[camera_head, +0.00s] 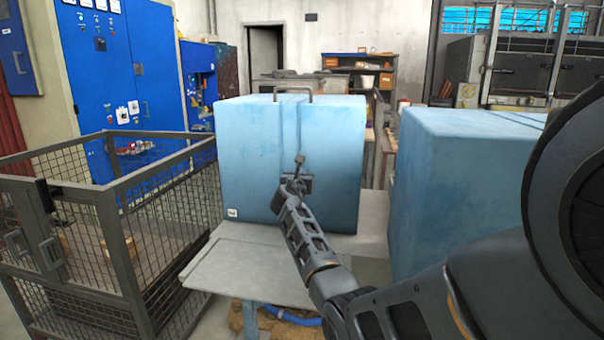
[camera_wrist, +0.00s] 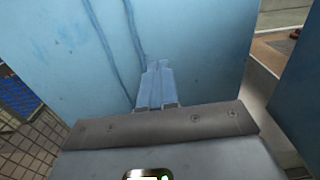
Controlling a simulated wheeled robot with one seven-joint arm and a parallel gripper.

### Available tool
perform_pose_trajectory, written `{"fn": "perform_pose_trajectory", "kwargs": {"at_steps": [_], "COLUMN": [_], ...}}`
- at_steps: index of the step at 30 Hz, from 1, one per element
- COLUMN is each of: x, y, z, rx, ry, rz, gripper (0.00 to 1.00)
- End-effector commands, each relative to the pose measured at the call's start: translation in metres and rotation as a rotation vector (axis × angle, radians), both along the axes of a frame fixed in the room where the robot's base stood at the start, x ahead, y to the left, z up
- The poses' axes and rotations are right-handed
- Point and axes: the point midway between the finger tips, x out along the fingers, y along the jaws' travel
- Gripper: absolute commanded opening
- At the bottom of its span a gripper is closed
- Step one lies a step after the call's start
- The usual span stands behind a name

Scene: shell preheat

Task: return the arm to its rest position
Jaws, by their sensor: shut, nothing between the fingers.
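My arm reaches in from the lower right of the head view. My gripper (camera_head: 299,162) is at its far end, pointing up and away in front of a light blue box-shaped unit (camera_head: 250,160) with a handle on top. In the wrist view my gripper (camera_wrist: 157,68) has its narrow fingers together with nothing between them. The blue face of the unit (camera_wrist: 205,50) fills most of the background there. I cannot tell how wide the gap between fingertips and unit is.
The blue unit stands on a pale grey table (camera_head: 250,268). A second blue unit (camera_head: 440,170) is close on the right, partly behind my arm. A wire mesh cage (camera_head: 110,225) stands at the left. Blue cabinets (camera_head: 120,60) and shelves (camera_head: 360,72) are farther back.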

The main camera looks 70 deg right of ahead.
Motion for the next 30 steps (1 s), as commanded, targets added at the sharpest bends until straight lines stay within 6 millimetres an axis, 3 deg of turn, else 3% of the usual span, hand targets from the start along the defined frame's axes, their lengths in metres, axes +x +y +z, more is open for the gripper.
{"fn": "perform_pose_trajectory", "kwargs": {"at_steps": [4, 13, 17, 20, 23, 30], "x": [-0.001, 0.000, 0.009, 0.024, 0.039, 0.048], "y": [0.011, 0.015, 0.034, 0.070, 0.123, 0.264], "z": [0.000, -0.002, -0.021, -0.055, -0.096, -0.174], "rx": [0.000, 0.002, 0.027, 0.080, 0.159, 0.412], "ry": [-0.001, -0.003, -0.050, -0.146, -0.284, -0.638], "rz": [0.001, 0.003, 0.042, 0.115, 0.208, 0.392], "gripper": [0.00, 0.00, 0.00, 0.00, 0.00, 0.00]}}
